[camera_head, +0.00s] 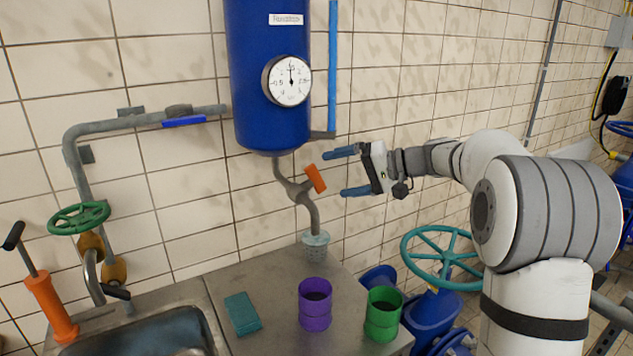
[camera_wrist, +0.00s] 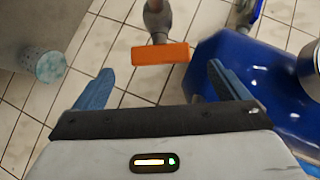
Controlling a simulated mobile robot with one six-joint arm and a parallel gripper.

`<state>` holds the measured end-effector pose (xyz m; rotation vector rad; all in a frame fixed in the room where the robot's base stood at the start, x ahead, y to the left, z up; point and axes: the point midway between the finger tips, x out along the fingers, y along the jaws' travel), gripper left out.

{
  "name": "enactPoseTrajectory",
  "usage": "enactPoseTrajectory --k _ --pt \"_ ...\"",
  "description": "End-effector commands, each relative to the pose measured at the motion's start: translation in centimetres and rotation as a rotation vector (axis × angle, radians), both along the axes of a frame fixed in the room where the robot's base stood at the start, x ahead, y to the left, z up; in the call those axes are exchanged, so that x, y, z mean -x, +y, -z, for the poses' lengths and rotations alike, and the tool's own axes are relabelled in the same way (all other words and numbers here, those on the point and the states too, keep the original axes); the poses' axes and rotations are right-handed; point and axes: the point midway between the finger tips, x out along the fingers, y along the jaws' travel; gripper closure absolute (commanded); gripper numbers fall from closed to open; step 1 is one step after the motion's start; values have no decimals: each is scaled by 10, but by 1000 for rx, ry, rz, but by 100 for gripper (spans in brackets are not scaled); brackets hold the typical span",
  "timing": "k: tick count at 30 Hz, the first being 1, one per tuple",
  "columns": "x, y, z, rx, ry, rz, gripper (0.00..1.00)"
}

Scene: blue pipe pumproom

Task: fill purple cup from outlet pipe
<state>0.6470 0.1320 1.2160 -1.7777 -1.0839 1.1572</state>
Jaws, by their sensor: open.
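The purple cup (camera_head: 315,304) stands upright on the metal counter, left of a green cup (camera_head: 383,313). The grey outlet pipe (camera_head: 313,214) comes down from the blue tank (camera_head: 268,80) and has an orange valve handle (camera_head: 316,179). In the wrist view the orange handle (camera_wrist: 160,54) lies ahead, between the finger lines. Nothing is between the fingers.
A teal block (camera_head: 242,314) lies on the metal counter (camera_head: 270,278). A sink (camera_head: 150,335) and an orange pump-like tool (camera_head: 52,308) are at left. A teal handwheel (camera_head: 440,256) and blue pipework are right of the counter. A gauge (camera_head: 288,80) sits on the tank.

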Motion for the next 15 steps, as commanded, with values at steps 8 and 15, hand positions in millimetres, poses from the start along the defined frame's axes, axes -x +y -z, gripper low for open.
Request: enactPoseTrajectory --k 8,15 --pt "-9 43 13 3 4 -3 5" --pt "-14 63 21 2 2 -2 5"
